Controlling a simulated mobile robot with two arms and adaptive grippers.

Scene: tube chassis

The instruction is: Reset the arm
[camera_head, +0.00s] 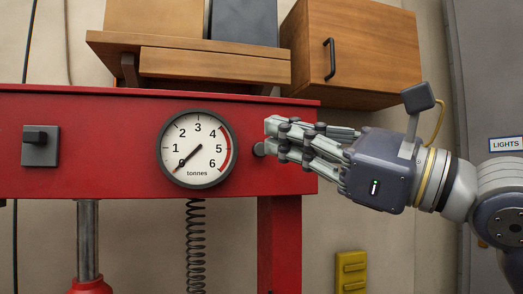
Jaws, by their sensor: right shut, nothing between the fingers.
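My right gripper (272,137) reaches in from the right with its fingers shut and nothing between them. Its fingertips are in front of the right part of the red press beam (80,110), close to a small dark round knob (259,149). The fingers partly cover that area, so I cannot tell whether they touch the knob. My left gripper is not in view.
A round gauge (197,149) marked in tonnes sits on the beam, its needle near 0. A dark switch (40,146) is at left. A wooden shelf (190,65) and cabinet (365,50) are above. A coiled spring (195,245) hangs below; a yellow box (351,272) is lower right.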

